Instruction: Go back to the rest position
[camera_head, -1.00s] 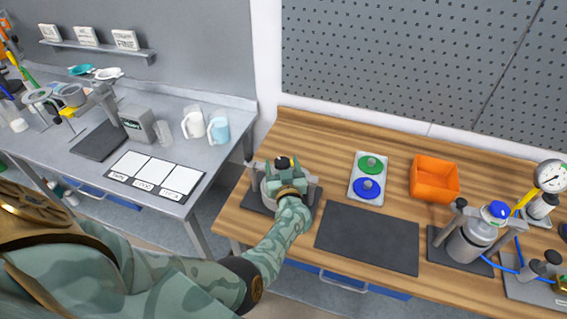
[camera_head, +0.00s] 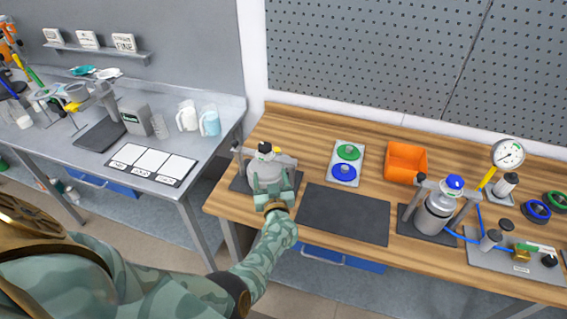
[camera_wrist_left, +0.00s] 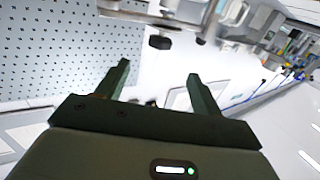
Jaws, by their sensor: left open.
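My left gripper (camera_head: 270,178) is open, at the front side of a grey metal vessel (camera_head: 262,165) on the left of the wooden bench. The vessel stands on a dark pad between posts and has a black knob on top. The gripper covers part of its front. In the left wrist view the two green fingers (camera_wrist_left: 162,85) are spread with nothing held between them. My right gripper is in neither view.
A tray with green and blue discs (camera_head: 344,186), a bare dark mat (camera_head: 343,216), an orange bin (camera_head: 406,162) and a clamped vessel with a blue cap (camera_head: 437,213) occupy the wooden bench. A grey bench (camera_head: 68,150) stands left, across a gap.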

